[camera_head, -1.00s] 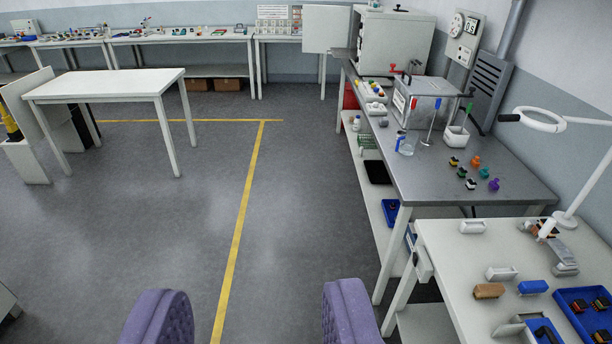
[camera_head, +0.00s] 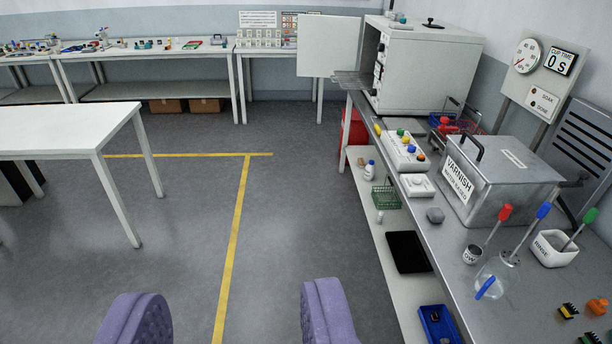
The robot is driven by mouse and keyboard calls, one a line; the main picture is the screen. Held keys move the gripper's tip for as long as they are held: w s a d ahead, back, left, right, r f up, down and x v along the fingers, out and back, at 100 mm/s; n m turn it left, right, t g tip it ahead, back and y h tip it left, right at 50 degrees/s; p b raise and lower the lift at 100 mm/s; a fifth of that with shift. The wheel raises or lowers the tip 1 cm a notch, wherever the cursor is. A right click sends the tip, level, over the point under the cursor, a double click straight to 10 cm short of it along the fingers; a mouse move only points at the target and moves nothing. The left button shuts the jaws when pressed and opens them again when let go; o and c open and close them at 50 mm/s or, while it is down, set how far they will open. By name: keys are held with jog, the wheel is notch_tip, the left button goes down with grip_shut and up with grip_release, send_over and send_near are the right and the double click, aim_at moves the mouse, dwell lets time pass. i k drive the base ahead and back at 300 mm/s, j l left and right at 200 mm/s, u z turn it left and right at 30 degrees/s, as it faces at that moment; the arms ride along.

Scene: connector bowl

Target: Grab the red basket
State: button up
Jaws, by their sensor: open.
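A wire basket with red parts (camera_head: 468,128) sits on the steel bench at the right, between the white oven and the varnish tank. The tank partly hides it, and its shape is hard to make out. Blue shows beside its red at the left. My gripper (camera_head: 229,300) shows as two purple padded fingers at the bottom. They are wide apart with only floor between them. The gripper is well short of the basket, which lies farther off to the right.
The varnish tank (camera_head: 500,185) and white oven (camera_head: 414,70) flank the basket. Tools with red, blue and green handles stand nearer. A red bin (camera_head: 354,138) is under the bench. A white table (camera_head: 70,127) stands left. The floor between is clear.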

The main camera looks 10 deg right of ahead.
aim_at(473, 109)
jog(key=i+j+z, duration=0.15)
jog(key=i+z, duration=0.25)
jog(key=i, duration=0.25)
jog(key=i+j+z, duration=0.4)
jog(key=i, duration=0.2)
jog(key=i+j+z, duration=0.45)
jog(key=i, duration=0.15)
jog(key=i+j+z, duration=0.4)
jog(key=j, duration=0.3)
